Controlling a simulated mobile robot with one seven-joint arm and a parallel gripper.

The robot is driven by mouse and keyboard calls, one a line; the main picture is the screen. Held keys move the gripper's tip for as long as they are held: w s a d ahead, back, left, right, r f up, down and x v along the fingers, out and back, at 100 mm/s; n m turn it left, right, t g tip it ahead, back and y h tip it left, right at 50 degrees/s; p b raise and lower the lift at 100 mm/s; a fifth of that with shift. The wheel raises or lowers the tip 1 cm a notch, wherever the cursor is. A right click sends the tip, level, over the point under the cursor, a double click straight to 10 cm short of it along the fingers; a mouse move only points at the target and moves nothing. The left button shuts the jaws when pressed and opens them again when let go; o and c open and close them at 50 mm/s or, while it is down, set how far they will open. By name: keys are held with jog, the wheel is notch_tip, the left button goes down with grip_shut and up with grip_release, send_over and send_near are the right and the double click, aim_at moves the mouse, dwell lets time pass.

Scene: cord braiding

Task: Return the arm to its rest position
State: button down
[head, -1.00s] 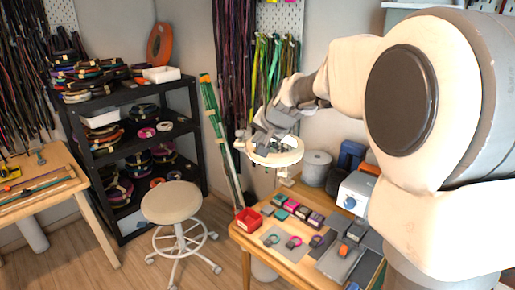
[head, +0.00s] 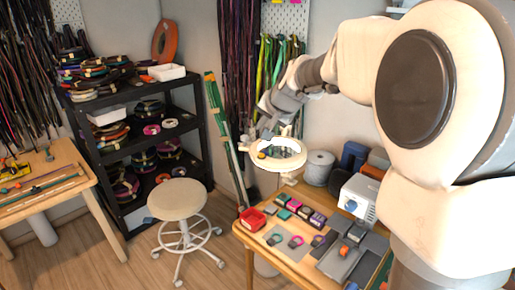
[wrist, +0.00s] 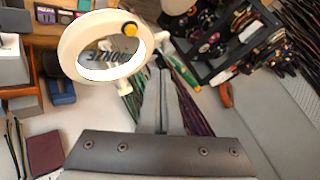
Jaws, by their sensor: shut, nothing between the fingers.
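My arm reaches in from the right in the head view. My gripper (head: 266,128) hangs over the work table, just above the white ring-shaped magnifier lamp (head: 301,158) in the picture. In the wrist view my gripper (wrist: 162,75) shows its grey fingers together, with nothing between them. The magnifier lamp (wrist: 72,48) is close beside the fingers on the left there, and appears apart from them. Blurred lettering shows through its lens.
A stool (head: 176,200) and a black shelf (head: 118,208) stand left. Cords hang behind.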

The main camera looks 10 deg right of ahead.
jog(key=s+f+n+g+h, duration=0.1)
jog(key=s+f+n, duration=0.1)
jog(key=s, duration=1.5)
jog(key=s+f+n+g+h, duration=0.1)
jog(key=s+n, duration=0.3)
jog(key=s, duration=1.3)
jog(key=shift+s+f+n+g, duration=0.25)
jog(key=shift+f+n+g, duration=0.05)
jog(key=shift+f+g, duration=0.45)
